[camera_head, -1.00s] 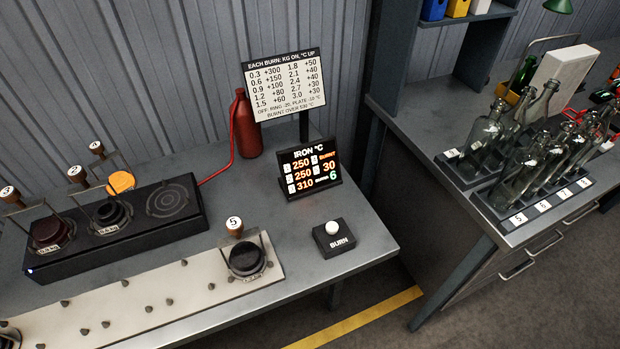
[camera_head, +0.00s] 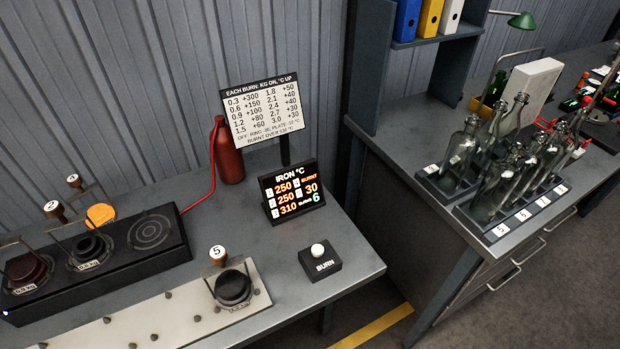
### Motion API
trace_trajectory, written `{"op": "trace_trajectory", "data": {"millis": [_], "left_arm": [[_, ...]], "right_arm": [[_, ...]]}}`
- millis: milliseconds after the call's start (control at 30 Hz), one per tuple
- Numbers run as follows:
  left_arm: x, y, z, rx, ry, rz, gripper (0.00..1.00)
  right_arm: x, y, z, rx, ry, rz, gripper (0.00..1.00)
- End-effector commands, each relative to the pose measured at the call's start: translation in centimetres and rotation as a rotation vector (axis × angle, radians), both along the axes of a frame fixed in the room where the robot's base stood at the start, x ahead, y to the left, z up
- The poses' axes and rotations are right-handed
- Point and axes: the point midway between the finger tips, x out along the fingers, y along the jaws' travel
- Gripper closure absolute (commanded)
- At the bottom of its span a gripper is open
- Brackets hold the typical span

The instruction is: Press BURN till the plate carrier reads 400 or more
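The BURN button box (camera_head: 320,263) stands on the grey bench with its white knob (camera_head: 317,249) up and nothing touching it. The IRON °C display (camera_head: 291,191) behind it shows 250, 250 and 310 on the left, an orange BURNT label, 30 and a green 6 on the right. The black burner unit (camera_head: 120,250) at left carries two irons with numbered wooden knobs, one black (camera_head: 88,248) and one dark red (camera_head: 26,268); its right ring (camera_head: 151,232) is bare. The iron numbered 5 (camera_head: 233,287) sits on the pale plate (camera_head: 180,318). Neither gripper is in view.
A sign (camera_head: 263,108) lists burn temperature rises by weight. A red bottle (camera_head: 228,152) with a red hose stands behind the burner. A second bench at right holds glass bottles in racks (camera_head: 500,222). A gap with a yellow floor line (camera_head: 372,328) separates the benches.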

Motion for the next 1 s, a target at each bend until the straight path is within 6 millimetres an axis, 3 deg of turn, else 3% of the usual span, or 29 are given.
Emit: {"op": "trace_trajectory", "data": {"millis": [33, 167, 1000], "left_arm": [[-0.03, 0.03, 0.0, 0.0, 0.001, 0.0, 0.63], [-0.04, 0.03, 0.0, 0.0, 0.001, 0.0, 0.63], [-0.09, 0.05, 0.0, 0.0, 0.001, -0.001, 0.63]], "right_arm": [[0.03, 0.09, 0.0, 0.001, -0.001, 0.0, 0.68], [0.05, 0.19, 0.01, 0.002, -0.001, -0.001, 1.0], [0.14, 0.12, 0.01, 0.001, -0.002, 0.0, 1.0]]}}
